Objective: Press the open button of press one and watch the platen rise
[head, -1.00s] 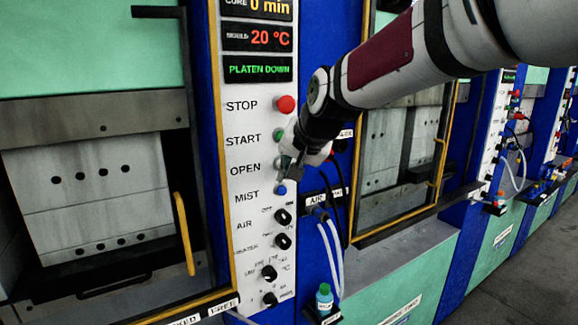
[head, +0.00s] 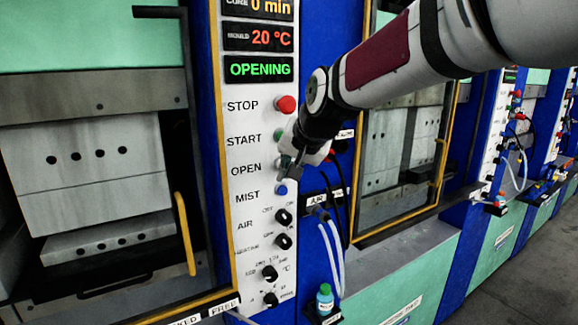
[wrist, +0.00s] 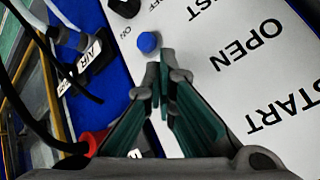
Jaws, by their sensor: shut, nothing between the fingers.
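Press one's control panel (head: 240,210) stands in the middle of the head view, and its status display (head: 258,69) reads OPENING in green. My gripper (head: 287,172) is shut and empty, its fingertips at the OPEN row. The OPEN button is mostly hidden behind the fingers, so contact cannot be told for sure. In the wrist view the closed fingertips (wrist: 160,88) are against the white panel, beside the blue MIST button (wrist: 149,42). The platen's upper mould block (head: 85,170) is raised, with a gap above the lower block (head: 105,238).
The red STOP button (head: 287,104) is above my gripper, and the green START button is partly covered. Black knobs (head: 283,216) sit below. Hoses (head: 333,250) and a small bottle (head: 324,298) are right of the panel. A second press (head: 405,150) stands further right.

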